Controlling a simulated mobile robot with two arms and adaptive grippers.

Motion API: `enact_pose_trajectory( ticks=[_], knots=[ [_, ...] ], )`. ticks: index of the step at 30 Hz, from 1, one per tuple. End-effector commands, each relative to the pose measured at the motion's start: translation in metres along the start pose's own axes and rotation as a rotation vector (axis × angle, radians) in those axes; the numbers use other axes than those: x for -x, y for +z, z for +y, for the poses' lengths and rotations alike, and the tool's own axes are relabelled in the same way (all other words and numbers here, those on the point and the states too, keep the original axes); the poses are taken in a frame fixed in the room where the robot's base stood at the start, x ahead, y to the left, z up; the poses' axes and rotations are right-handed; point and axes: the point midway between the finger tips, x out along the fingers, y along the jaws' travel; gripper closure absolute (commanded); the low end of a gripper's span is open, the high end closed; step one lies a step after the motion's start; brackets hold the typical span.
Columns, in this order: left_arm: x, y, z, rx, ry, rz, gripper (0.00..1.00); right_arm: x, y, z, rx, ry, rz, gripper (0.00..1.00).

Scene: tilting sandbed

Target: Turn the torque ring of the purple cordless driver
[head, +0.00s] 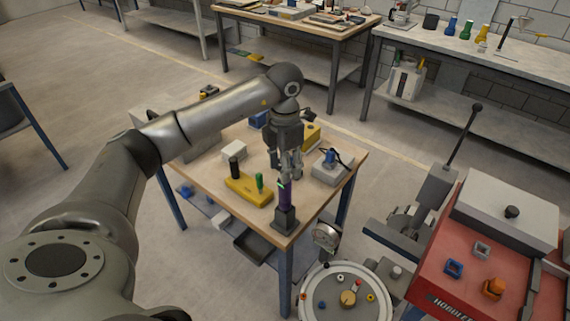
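The purple cordless driver (286,197) stands upright in a dark grey block (285,221) at the near corner of the wooden table. My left gripper (290,176) points down at the driver's top end, coming in from above. Its fingers are at or just around that top end and hide it. I cannot make out the torque ring, or whether the fingers touch the driver or are closed on it. My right gripper is not in view.
On the table (212,187), a yellow block (246,190) with black and green posts stands left of the driver. A pale box with a blue part (331,163) stands right. A red toolbox (465,257) and round pan (345,280) are at the near right.

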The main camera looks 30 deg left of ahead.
Motion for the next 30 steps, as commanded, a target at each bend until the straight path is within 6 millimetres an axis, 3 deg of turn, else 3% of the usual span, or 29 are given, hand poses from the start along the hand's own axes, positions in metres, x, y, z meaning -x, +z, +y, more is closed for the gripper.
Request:
enact_pose_trajectory(
  ticks=[8, 21, 30],
  knots=[
    [0.01, 0.0, 0.0, 0.0, 0.001, -0.001, 0.57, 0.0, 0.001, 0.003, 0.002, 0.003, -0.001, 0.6],
    [0.102, 0.001, 0.0, 0.0, 0.001, -0.003, 0.57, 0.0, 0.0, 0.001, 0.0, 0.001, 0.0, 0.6],
    [0.119, 0.0, 0.0, 0.0, 0.001, -0.001, 0.57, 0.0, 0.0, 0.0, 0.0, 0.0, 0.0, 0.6]
  ],
)
